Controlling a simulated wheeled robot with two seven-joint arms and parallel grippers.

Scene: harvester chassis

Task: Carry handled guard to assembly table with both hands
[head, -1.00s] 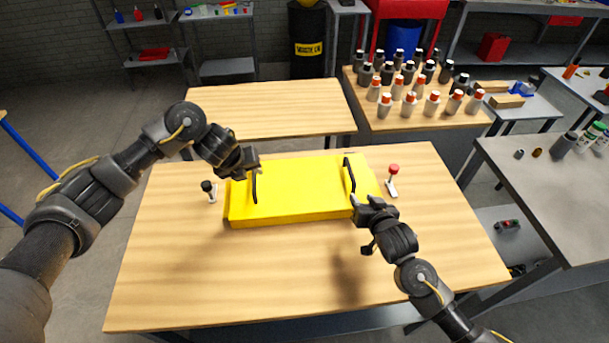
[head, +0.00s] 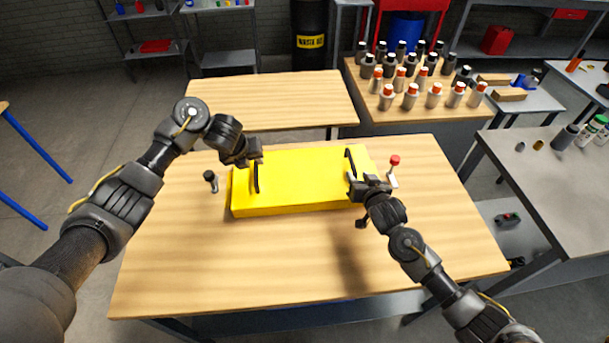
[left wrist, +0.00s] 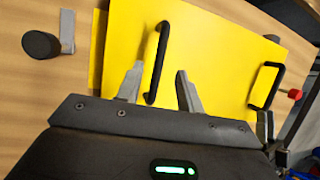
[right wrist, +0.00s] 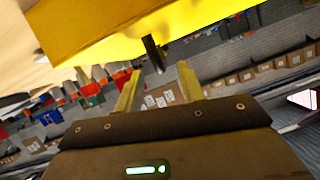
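The yellow handled guard (head: 300,185) lies flat on the near wooden table (head: 270,255). It has a black left handle (head: 256,179) and a black right handle (head: 350,165). My left gripper (head: 259,158) is at the left handle; in the left wrist view the same handle (left wrist: 158,62) stands between the open fingers (left wrist: 160,90), apart from both. My right gripper (head: 352,185) is at the near end of the right handle. In the right wrist view its fingers (right wrist: 157,82) are open, with the handle's end (right wrist: 153,55) between and just beyond their tips.
A black-knobbed clamp (head: 210,179) stands left of the guard and a red-knobbed one (head: 394,168) right of it. Behind is an empty wooden table (head: 270,98). Several bottles (head: 410,95) crowd another table. A grey table (head: 550,180) stands at right. The near table's front is clear.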

